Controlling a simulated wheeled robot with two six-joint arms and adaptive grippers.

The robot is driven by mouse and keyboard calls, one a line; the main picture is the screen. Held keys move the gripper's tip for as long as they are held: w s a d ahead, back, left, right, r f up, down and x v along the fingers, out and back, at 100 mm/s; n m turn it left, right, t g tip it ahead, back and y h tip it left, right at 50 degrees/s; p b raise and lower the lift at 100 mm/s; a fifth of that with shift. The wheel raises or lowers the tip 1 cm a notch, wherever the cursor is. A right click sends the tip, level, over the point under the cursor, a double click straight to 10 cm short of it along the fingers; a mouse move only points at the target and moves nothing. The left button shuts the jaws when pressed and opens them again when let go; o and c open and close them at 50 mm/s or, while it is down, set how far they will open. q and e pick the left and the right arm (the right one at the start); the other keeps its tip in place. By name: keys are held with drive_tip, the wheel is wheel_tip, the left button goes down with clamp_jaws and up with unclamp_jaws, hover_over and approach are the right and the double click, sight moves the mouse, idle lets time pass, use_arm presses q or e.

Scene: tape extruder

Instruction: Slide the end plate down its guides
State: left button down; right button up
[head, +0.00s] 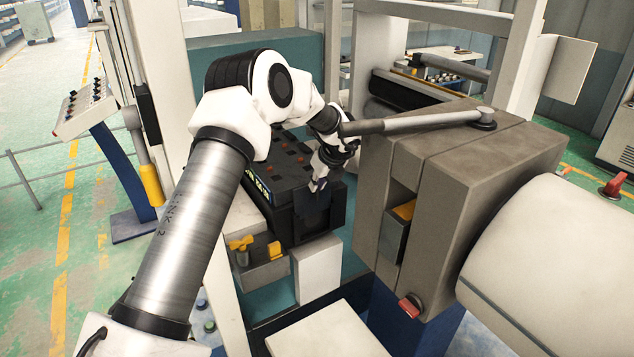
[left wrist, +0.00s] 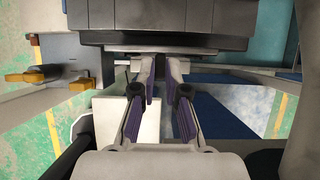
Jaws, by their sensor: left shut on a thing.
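The end plate (head: 313,212) is a dark plate on the near end of the black die block (head: 272,172) in the head view. In the left wrist view its grey edge (left wrist: 120,48) lies across the top of the picture. My left gripper (head: 322,183) reaches down to the plate from above and is shut on part of it. Its purple-padded fingers (left wrist: 160,88) stand close together in the left wrist view, with their tips at the plate. The held part is mostly hidden by the fingers. The guides cannot be made out clearly. My right gripper is not in view.
A large grey-brown machine block (head: 450,185) stands close on the right, with a long bar (head: 425,122) across its top near my wrist. A bracket with yellow knobs (head: 258,250) and a white block (head: 318,268) stand below the plate.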

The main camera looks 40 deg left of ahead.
use_arm(q)
drive_tip(key=shift+s+f+b, duration=0.2)
drive_tip(key=shift+f+b, duration=0.6)
drive_tip(key=shift+f, duration=0.35)
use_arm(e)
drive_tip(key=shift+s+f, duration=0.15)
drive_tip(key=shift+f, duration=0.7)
use_arm(q)
drive_tip(key=c, duration=1.1)
unclamp_jaws()
drive_tip(key=shift+a, duration=0.1)
drive_tip(key=shift+r, duration=0.15)
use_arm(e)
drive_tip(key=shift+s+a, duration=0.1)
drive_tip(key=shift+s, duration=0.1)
use_arm(q)
drive_tip(key=shift+s+r, duration=0.15)
drive_tip(key=shift+r, duration=0.2)
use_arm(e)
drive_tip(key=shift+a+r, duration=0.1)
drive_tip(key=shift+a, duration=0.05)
use_arm(q)
drive_tip(key=v, duration=0.5)
drive_tip(key=s+v, duration=0.1)
drive_tip(key=v, duration=0.1)
drive_tip(key=shift+s+a+r, duration=0.1)
drive_tip(key=shift+a+r, duration=0.05)
drive_tip(key=shift+r, duration=0.25)
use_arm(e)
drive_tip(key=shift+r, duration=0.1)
